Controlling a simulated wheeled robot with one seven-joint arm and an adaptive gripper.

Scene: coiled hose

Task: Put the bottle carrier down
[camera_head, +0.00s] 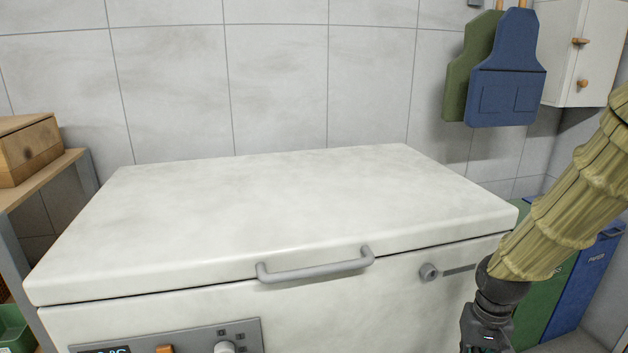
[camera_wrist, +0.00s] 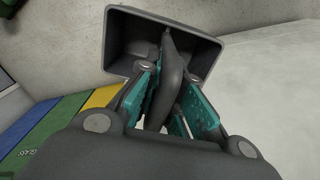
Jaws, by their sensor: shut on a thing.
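The bottle carrier (camera_wrist: 118,42) is a dark grey open box with a raised middle handle (camera_wrist: 172,72), seen in the wrist view. My gripper (camera_wrist: 170,92), with teal finger pads, is shut on this handle, and the carrier hangs from it. The part of its inside that I see looks empty; the rest is hidden by the handle and fingers. In the head view my gripper (camera_head: 486,338) is at the bottom right edge, beside the freezer's right front corner. The carrier is out of that view.
A white chest freezer (camera_head: 290,205) with a closed, bare lid and a grey handle (camera_head: 315,270) fills the middle. Green and blue bins (camera_head: 585,270) stand at the right behind my arm. A wooden box (camera_head: 28,150) sits on a shelf at the left. Aprons (camera_head: 505,75) hang on the wall.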

